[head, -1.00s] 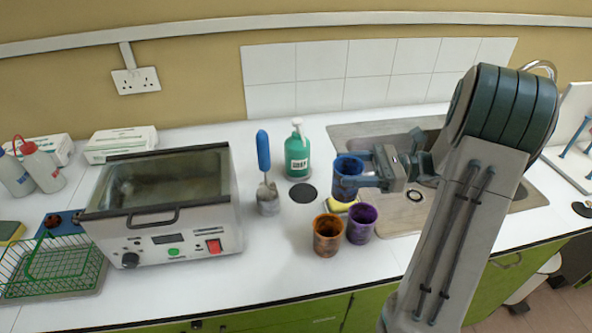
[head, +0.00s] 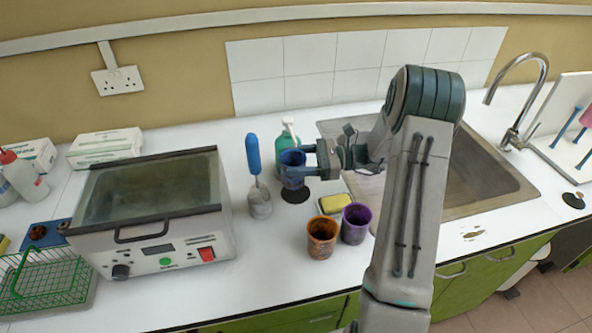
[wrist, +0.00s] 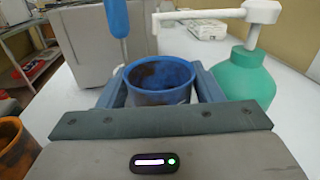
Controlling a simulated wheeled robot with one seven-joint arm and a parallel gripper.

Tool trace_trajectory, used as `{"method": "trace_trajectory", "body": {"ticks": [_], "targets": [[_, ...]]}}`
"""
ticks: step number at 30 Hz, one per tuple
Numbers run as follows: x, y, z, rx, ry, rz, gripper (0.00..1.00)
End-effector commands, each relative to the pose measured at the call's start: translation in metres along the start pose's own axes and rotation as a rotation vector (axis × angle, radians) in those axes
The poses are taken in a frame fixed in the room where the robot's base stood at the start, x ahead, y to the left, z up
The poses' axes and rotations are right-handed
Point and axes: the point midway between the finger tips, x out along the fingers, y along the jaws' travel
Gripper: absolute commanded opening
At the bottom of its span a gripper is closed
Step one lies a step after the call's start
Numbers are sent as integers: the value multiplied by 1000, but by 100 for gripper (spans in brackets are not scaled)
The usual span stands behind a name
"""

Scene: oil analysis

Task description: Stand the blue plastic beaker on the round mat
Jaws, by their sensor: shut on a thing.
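The blue plastic beaker (head: 292,170) is upright between the fingers of my gripper (head: 294,167), which is shut on it. In the head view it is over the black round mat (head: 296,195), hiding part of it. I cannot tell for sure whether its base touches the mat. In the wrist view, the beaker (wrist: 160,82) shows dark stains inside, with a finger on each side of it. The mat is hidden in the wrist view.
A green pump bottle (head: 288,138) stands just behind the beaker. A blue-handled brush in a holder (head: 259,200) is to the left. An orange beaker (head: 321,238), a purple beaker (head: 355,224) and a yellow sponge (head: 335,204) are in front. The sink (head: 470,185) is to the right.

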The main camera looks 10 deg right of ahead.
Motion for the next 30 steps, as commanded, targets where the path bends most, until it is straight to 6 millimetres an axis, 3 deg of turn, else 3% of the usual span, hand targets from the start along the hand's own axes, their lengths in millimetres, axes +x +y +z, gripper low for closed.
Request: {"method": "trace_trajectory", "body": {"ticks": [10, 22, 23, 24, 30], "targets": [[0, 1, -37, 0, -1, 0, 34], [0, 2, -44, -1, -1, 0, 34], [0, 2, -43, -1, 0, 0, 65], [0, 2, -43, -1, 0, 0, 69], [0, 2, -43, -1, 0, 0, 69]]}}
